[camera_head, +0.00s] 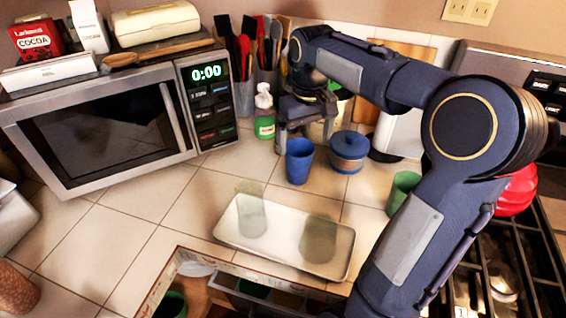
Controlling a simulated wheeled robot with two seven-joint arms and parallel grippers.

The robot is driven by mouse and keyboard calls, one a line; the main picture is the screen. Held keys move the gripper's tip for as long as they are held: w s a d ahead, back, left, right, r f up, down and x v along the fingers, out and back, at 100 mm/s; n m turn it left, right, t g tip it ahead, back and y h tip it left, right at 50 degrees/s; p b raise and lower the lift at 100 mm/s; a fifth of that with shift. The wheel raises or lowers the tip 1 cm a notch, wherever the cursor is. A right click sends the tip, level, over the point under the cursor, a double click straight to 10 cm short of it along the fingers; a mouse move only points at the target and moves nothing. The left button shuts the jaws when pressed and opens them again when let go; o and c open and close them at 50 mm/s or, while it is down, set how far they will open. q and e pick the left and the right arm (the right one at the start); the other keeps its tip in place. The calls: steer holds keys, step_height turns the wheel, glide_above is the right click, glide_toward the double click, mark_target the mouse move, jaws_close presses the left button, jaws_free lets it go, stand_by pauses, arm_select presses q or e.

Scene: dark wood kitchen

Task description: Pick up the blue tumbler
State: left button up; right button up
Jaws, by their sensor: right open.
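I cannot tell from this view whether a finger touches the rim. My right arm comes in from the right and reaches across the counter. My left gripper does not show.
The blue pot (349,152) stands close on the tumbler's right. A soap bottle (264,112) and utensil holders are behind. A green cup (402,190) is near my arm. The microwave (110,125) stands left.

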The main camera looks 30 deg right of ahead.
mark_target(298, 156)
steer(key=shift+w+f, duration=0.35)
steer(key=shift+f, duration=1)
steer(key=shift+w+f, duration=0.4)
steer(key=shift+f, duration=0.9)
steer(key=shift+w+f, duration=0.35)
steer(key=shift+f, duration=1)
steer(key=c, duration=1.1)
steer(key=shift+r, duration=0.15)
